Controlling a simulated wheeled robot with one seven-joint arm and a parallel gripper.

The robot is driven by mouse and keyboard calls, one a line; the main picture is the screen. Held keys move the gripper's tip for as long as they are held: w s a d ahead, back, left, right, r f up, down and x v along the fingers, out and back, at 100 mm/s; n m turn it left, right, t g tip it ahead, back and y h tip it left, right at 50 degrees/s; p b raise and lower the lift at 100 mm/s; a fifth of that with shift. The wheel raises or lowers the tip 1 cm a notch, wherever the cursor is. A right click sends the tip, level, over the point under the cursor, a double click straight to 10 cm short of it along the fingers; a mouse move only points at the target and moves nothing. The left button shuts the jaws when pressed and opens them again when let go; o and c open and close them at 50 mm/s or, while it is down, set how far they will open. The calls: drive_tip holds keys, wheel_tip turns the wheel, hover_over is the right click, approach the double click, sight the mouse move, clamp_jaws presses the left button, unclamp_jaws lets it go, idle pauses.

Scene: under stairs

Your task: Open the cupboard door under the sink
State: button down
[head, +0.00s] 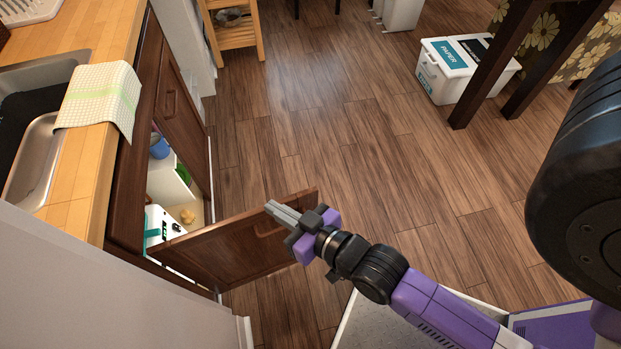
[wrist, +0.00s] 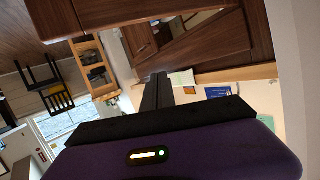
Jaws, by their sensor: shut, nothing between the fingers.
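The cupboard door (head: 240,243) under the sink is dark brown wood and stands swung out wide from the cabinet. In the wrist view, the shut fingers (wrist: 157,95) point towards the counter. The open cupboard shows a white box (head: 160,228), a blue item and a green item. The sink (head: 38,160) is above.
A second closed cupboard door (head: 180,100) is beyond the opening. A checked cloth (head: 103,95) hangs over the counter edge. A pale wall (head: 100,290) is close at the lower left. A white paper bin (head: 465,68) stands at the upper right. The middle floor is clear.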

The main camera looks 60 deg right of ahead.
drive_tip(key=w+d+f+m+g+y+p, duration=0.15)
drive_tip(key=w+d+g+p, duration=0.25)
drive_tip(key=w+d, duration=0.4)
drive_tip(key=w+d+f+m+g+h+p, duration=0.1)
drive_tip(key=w+d+f+g+p, duration=0.2)
drive_tip(key=w+d, duration=0.45)
drive_tip(key=s+d+r+m+g+y+p, duration=0.1)
drive_tip(key=s+d+m+g+y+p, duration=0.25)
drive_tip(key=s+g, duration=0.6)
drive_tip(key=s+a+f+n+y+p, duration=0.1)
drive_tip(key=s+a+f, duration=0.3)
drive_tip(key=f, duration=0.5)
drive_tip(key=shift+s+f+n, duration=0.2)
drive_tip(key=shift+s+n, duration=0.2)
drive_tip(key=shift+s, duration=0.2)
drive_tip(key=shift+s+a, duration=0.1)
